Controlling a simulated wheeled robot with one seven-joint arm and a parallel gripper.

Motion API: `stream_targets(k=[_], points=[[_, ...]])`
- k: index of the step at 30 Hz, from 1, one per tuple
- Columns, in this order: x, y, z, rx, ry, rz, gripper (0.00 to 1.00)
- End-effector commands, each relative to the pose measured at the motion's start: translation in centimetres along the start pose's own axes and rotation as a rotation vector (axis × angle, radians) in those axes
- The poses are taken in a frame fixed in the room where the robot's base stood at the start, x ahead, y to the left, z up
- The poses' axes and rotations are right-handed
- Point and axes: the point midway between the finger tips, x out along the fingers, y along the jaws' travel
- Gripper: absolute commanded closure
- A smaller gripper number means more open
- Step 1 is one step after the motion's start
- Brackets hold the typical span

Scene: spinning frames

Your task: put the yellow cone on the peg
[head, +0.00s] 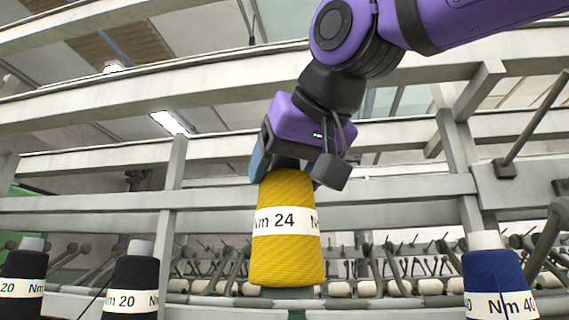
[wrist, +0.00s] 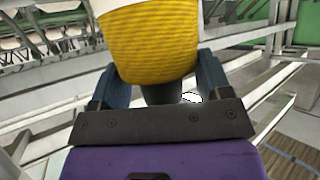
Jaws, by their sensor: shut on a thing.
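The yellow cone (head: 287,262) with a white "Nm 24" band hangs nearly upright, wide end down, in the middle of the head view. My gripper (head: 293,166) is shut on its narrow top end. In the wrist view the yellow cone (wrist: 155,50) fills the space between the two blue fingers of my gripper (wrist: 163,85). A bare slanted peg (head: 535,120) rises from a dark block at the right. Several smaller pegs and arms line the frame behind the cone; I cannot tell which peg the task means.
Two black cones (head: 135,280) (head: 22,278) stand at the lower left and a blue cone (head: 493,278) at the lower right. Pale frame beams (head: 80,210) cross behind my arm. White bobbins (head: 340,289) sit in a row farther back.

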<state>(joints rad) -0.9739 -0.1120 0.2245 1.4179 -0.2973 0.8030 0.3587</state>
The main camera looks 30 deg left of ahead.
Motion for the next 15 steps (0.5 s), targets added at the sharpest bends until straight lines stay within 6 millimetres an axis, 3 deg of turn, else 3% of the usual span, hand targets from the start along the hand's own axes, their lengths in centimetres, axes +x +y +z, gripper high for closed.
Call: stream_targets(k=[15], points=[[2.2, 1.7, -1.0, 0.000, 0.002, -0.001, 0.85]])
